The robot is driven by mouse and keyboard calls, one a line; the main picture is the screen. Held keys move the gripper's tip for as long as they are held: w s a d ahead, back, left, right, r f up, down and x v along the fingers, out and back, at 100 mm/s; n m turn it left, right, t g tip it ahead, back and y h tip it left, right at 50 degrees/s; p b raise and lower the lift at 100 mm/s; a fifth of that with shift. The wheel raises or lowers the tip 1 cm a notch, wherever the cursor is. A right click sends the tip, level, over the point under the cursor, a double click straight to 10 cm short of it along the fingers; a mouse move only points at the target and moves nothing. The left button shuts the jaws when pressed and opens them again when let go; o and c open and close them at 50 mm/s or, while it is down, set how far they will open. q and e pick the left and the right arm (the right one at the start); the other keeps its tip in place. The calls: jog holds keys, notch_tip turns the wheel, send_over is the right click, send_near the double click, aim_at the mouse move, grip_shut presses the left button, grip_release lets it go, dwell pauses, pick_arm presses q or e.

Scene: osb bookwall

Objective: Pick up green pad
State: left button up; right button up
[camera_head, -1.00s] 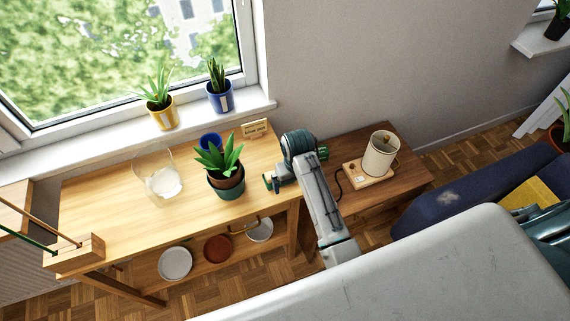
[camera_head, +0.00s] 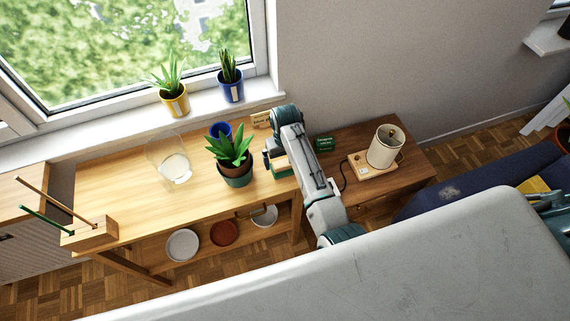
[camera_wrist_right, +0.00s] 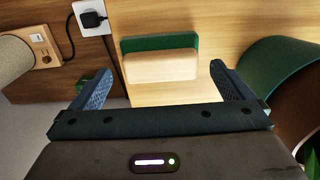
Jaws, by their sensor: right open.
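The green pad (camera_head: 284,174) lies at the right end of the light wooden table, with a pale wooden block on it. In the right wrist view the pad (camera_wrist_right: 160,42) shows as a green strip behind the block (camera_wrist_right: 160,66). My right gripper (camera_head: 272,157) is beside the pad and partly covers it in the head view. In the wrist view its two fingers (camera_wrist_right: 154,84) are spread wide, with the block ahead between their lines and nothing held. Contact with the pad cannot be seen.
A potted plant (camera_head: 234,160) stands left of the pad. A glass vase (camera_head: 168,165) is farther left. A small green box (camera_head: 324,144) and a lamp (camera_head: 385,147) stand on the darker side table (camera_head: 400,186). A small sign (camera_head: 261,120) is behind the gripper.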

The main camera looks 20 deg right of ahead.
aim_at(285, 162)
jog(key=shift+f+p, duration=0.5)
jog(key=shift+f, duration=1.3)
jog(key=shift+c, duration=0.4)
jog(key=c, duration=0.7)
jog(key=shift+r, duration=0.1)
jog(key=shift+c, duration=0.2)
